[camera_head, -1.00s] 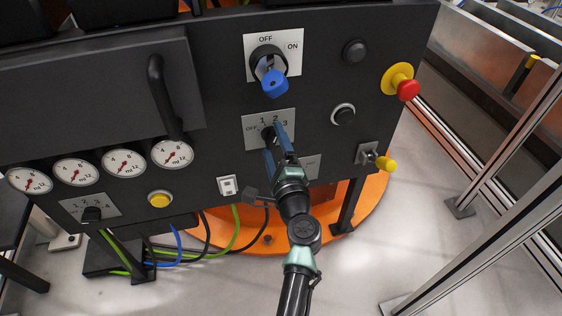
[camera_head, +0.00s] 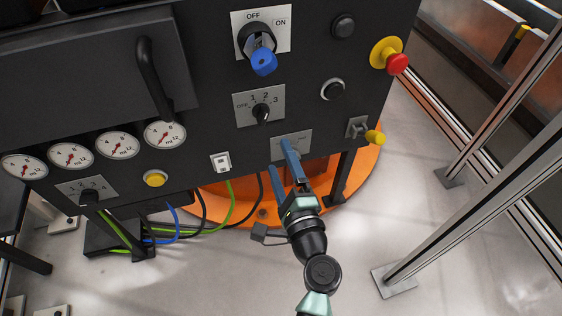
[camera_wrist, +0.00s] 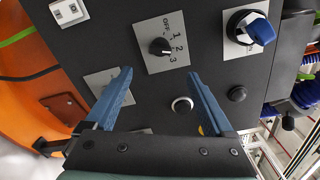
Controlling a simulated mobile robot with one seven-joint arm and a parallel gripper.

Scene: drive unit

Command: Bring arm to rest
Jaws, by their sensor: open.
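My gripper (camera_head: 281,159) is open and empty, its two blue fingers apart. In the head view it is just below the rotary selector knob (camera_head: 261,113), in front of the lower edge of the dark panel (camera_head: 215,120), and partly covers a small grey plate (camera_head: 301,141). In the wrist view the fingers (camera_wrist: 160,82) point at the panel, with the selector knob (camera_wrist: 160,47) beyond them and clear of both. My arm reaches up from the bottom of the head view.
Cables (camera_head: 205,225) hang below left. Metal posts (camera_head: 470,180) stand right. Floor (camera_head: 350,235) is open between.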

